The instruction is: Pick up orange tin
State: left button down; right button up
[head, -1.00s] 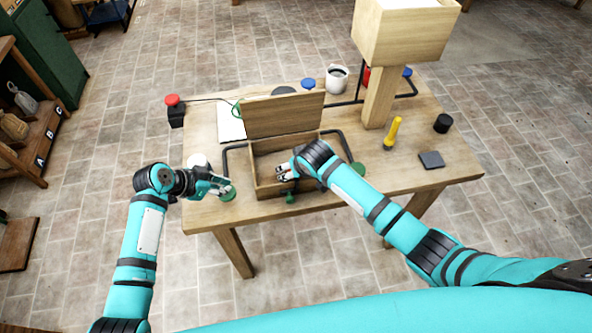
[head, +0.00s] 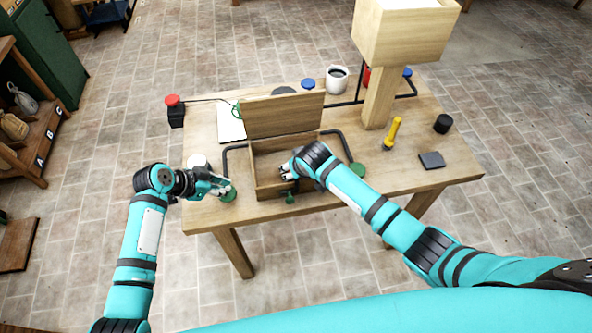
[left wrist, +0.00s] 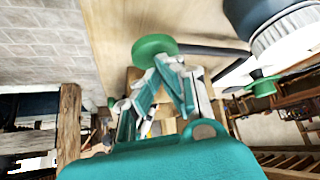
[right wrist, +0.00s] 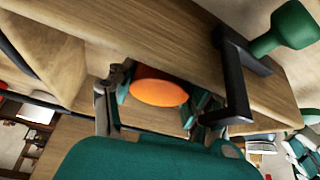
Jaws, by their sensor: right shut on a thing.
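The orange tin (right wrist: 160,90) shows in the right wrist view between the fingers of my right gripper (right wrist: 162,103), which is shut on it. In the head view my right gripper (head: 286,172) reaches into the open wooden box (head: 262,189), close to its near wall. The tin cannot be made out in the head view. My left gripper (head: 226,188) is at the table's left front edge, beside a green knob (head: 229,195). In the left wrist view its fingertips (left wrist: 170,68) come close together by that knob; whether they are fully shut is unclear.
The box's lid (head: 284,115) stands raised at the back. Black bars with green knobs flank the box on the table (head: 330,207). A wooden post (head: 379,100), a yellow torch (head: 392,133) and a black pad (head: 432,160) are to the right. A white mug (head: 337,79) stands behind.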

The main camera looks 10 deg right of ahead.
notch_tip(320, 180, up, 10)
jog(key=shift+r, duration=0.1)
dwell(0.4)
jog(key=shift+s+r, duration=0.15)
jog(key=shift+s, duration=2.05)
jog(key=shift+s+r, duration=0.15)
jog(key=shift+s, duration=2)
jog(key=shift+s+r, duration=0.15)
jog(key=shift+s, duration=2.05)
